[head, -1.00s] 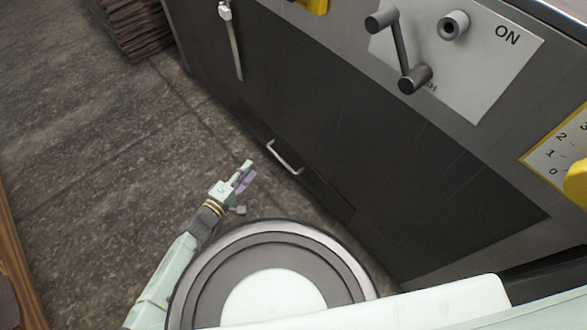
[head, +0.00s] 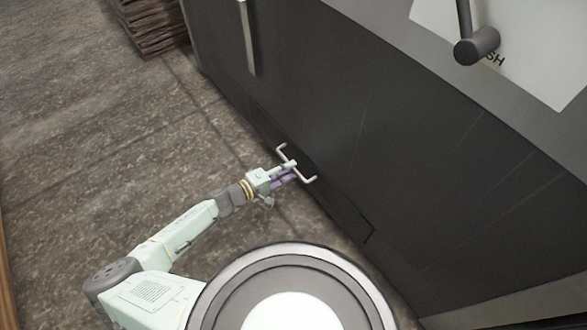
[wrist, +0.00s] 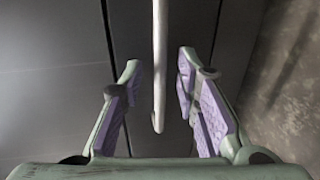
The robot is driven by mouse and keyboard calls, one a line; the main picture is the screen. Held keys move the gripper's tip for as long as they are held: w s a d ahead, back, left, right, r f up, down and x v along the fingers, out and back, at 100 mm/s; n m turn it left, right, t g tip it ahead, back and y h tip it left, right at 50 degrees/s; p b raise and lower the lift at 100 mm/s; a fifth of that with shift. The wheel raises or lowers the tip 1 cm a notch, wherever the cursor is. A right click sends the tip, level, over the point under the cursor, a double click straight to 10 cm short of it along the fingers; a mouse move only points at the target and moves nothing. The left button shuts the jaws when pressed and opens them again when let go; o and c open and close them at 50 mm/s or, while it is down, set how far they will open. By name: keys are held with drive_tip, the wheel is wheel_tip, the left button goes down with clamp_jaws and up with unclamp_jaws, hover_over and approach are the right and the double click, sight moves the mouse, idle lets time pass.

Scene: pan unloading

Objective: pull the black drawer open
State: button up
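The black drawer (head: 345,212) is a low, narrow panel at the foot of the dark machine front, and it looks flush with it. Its pale bar handle (head: 308,180) stands out from the panel; the handle also shows in the wrist view (wrist: 159,60). My gripper (head: 291,170) is at the middle of the handle. In the wrist view my gripper (wrist: 158,80) is open, with one purple-padded finger on each side of the bar. Gaps show between the bar and both pads. The fingers seem to reach around the bar without gripping it.
A grey crank (head: 477,45) sits on a white panel at the upper right. A stack of brown sheets (head: 150,25) stands at the back left. The stone floor (head: 110,140) left of the drawer is clear.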

drive_tip(key=shift+x, duration=1.25)
drive_tip(key=shift+c, duration=0.4)
clamp_jaws()
